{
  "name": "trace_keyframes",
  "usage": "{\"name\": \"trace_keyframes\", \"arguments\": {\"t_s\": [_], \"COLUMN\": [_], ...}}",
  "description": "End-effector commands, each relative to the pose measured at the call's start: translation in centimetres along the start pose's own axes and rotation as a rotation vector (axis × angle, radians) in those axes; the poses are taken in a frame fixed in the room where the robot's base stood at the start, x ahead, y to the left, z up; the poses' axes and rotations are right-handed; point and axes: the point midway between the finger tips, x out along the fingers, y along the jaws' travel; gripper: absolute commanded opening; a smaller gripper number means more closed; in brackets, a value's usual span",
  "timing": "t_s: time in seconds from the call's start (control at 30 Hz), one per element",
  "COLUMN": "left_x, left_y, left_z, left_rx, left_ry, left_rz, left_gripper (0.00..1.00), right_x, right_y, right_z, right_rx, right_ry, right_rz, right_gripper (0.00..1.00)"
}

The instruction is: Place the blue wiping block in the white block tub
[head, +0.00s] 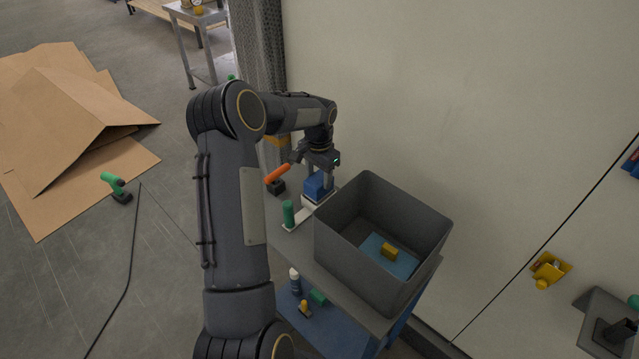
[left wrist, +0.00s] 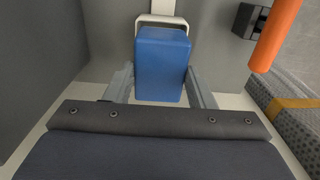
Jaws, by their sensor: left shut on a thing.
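The blue wiping block (head: 318,185) is held between the fingers of my left gripper (head: 328,172), at the far end of the cart top. In the left wrist view the blue block (left wrist: 161,65) sits between the two grey fingers (left wrist: 160,88). A white piece, seemingly the white block tub (head: 314,200), shows just under and beside the block. Pale surfaces (left wrist: 232,101) and a white loop (left wrist: 163,20) show around the block in the left wrist view. I cannot tell whether the block rests in the tub. My right gripper is not in view.
A large grey bin (head: 335,245) with a blue sheet and yellow block stands right of my gripper. A green cylinder (head: 288,214) and an orange handle (head: 278,173) are close on the left. A bottle (head: 295,282) is on the lower shelf. The wall is behind.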

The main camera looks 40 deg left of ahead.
Motion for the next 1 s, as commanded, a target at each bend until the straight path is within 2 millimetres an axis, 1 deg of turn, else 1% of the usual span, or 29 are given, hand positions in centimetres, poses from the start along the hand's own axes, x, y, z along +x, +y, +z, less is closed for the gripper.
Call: {"name": "trace_keyframes", "arguments": {"t_s": [0.07, 0.23, 0.3, 0.6, 0.63, 0.8, 1.0], "left_x": [0.6, 3.0, 3.6, 4.0, 4.0, 3.9, 3.9], "left_y": [0.0, 0.0, 0.1, 0.0, 0.0, 0.0, 0.0], "left_z": [0.0, 0.1, 0.1, 0.0, 0.0, 0.0, 0.0], "left_rx": [0.000, 0.001, 0.001, 0.001, 0.001, 0.000, 0.000], "left_ry": [-0.001, -0.003, -0.001, 0.001, 0.000, 0.000, 0.000], "left_rz": [0.001, 0.002, 0.002, 0.000, 0.000, 0.000, 0.000], "left_gripper": [0.31, 0.31, 0.31, 0.31, 0.51, 0.71, 0.71], "right_x": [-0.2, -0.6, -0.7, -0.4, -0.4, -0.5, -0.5], "right_y": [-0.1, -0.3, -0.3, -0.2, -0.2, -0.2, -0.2], "right_z": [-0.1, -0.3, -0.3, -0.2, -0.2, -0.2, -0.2], "right_rx": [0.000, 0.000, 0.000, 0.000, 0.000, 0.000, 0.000], "right_ry": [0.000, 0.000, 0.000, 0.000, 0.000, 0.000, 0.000], "right_rz": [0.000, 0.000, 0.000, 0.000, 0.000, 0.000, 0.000], "right_gripper": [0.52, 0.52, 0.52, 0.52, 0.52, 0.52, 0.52]}}
